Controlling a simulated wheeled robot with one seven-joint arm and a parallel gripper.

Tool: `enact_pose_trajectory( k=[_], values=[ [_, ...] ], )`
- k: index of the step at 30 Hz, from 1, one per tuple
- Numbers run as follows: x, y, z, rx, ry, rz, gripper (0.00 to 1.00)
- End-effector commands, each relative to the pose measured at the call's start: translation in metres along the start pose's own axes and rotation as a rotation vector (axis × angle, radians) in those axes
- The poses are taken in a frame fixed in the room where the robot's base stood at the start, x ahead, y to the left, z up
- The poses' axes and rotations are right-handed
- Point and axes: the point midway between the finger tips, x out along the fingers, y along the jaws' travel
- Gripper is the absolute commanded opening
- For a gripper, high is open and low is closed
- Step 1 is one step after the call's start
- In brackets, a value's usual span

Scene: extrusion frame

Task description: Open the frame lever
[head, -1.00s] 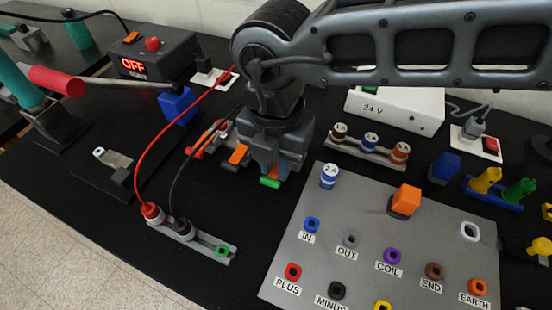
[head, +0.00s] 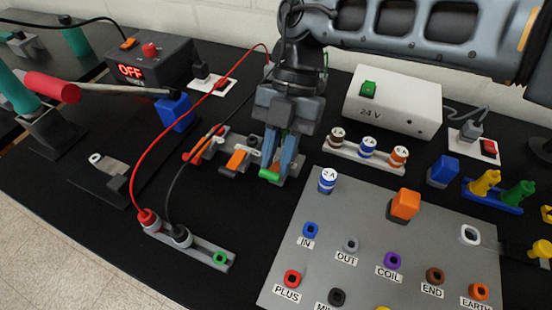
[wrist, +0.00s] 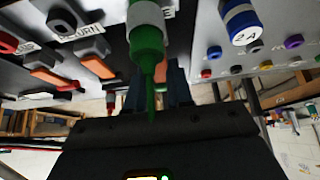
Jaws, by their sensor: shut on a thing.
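The grey terminal block (head: 214,150) stands mid-table in the head view. It carries orange levers, one of them (head: 237,160) clear to see. A green lever (head: 268,173) shows at its right end, by my fingertips. My gripper (head: 282,170) points down there, its blue-grey fingers closed on the green lever. The fingers hide most of that lever and its hinge. In the wrist view, a green cylindrical piece with a thin stem (wrist: 147,42) stands in front of the fingers and covers the grip. Orange levers (wrist: 97,65) show to its left.
A grey panel (head: 375,225) with labelled sockets lies right of the block. A fuse row (head: 366,158) and a white 24 V box (head: 395,103) stand behind it. Red (head: 170,120) and black (head: 172,185) leads arch close on the left. The front-left tabletop is mostly clear.

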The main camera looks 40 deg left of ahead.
Motion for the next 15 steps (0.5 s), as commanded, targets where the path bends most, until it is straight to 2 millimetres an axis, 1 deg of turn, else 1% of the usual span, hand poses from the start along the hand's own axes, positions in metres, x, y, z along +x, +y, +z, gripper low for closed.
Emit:
enact_pose_trajectory(
  k=[1, 6, 15],
  values=[
    [0.0, 0.001, 0.0033, 0.003, 0.035, 0.004, 0.0],
    [-0.0022, 0.001, 0.0068, 0.002, 0.149, 0.004, 0.0],
    [-0.0064, 0.0008, 0.0091, 0.0, 0.267, 0.003, 0.0]
  ],
)
